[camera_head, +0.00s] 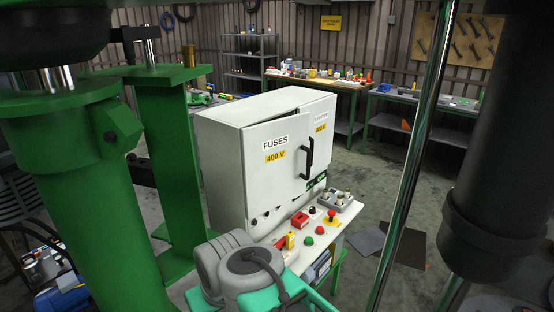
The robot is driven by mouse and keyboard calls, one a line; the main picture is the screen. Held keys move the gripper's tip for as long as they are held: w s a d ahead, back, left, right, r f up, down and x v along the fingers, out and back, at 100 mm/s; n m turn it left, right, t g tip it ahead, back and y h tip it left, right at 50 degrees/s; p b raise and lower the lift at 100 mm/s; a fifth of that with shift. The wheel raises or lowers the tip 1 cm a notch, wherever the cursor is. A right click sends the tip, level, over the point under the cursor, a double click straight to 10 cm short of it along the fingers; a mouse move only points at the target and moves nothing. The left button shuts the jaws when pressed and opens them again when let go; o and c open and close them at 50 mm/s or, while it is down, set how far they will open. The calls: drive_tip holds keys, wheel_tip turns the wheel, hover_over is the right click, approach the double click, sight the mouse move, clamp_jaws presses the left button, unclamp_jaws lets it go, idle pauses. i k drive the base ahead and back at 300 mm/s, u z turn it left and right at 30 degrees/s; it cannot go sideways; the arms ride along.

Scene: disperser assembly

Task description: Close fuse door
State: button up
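The fuse door (272,180) is the pale front panel of a large white cabinet (222,155) in the middle of the camera_head view. It carries a "FUSES" label, a yellow "400 V" label and a black bar handle (308,158) near its right side. Its top right edge seems to stand slightly off the cabinet, so it looks a little ajar; the exact gap is hard to tell. Another yellow-labelled panel (321,121) shows at the right. Grey rounded arm links (235,267) show at the bottom, just in front of the cabinet. My gripper is not visible.
A control shelf (346,215) with red, green and black buttons juts out below the door. Thick green columns (85,200) stand at left. A shiny rod (412,160) and black cylinder (510,150) stand at right. Workbenches line the back; floor right of the cabinet is mostly open.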

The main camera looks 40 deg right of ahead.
sight(276, 154)
drive_tip(key=u, duration=2.4)
drive_tip(key=k, duration=0.85)
drive_tip(key=z, duration=1.7)
drive_tip(key=i, duration=1)
drive_tip(key=u, duration=0.05)
